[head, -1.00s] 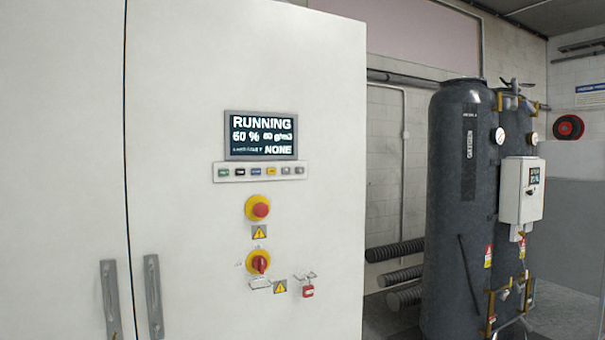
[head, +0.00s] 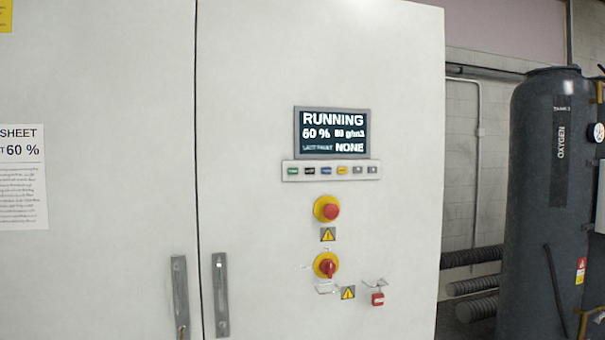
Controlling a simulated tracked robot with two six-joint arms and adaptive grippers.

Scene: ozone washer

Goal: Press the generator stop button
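The generator cabinet (head: 260,120) is white and fills most of the head view. Its dark display (head: 332,133) reads RUNNING, 60 %, 80 g/m3 and last fault NONE. A red mushroom button on a yellow base (head: 329,209) sits lower, above a red rotary switch on yellow (head: 326,266). Neither of my grippers is in view.
Two long door handles (head: 180,298) (head: 221,295) flank the door seam. A red padlock (head: 378,299) hangs right of the rotary switch. A dark oxygen tank (head: 548,220) stands at the right. A paper sheet (head: 22,178) is on the left door.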

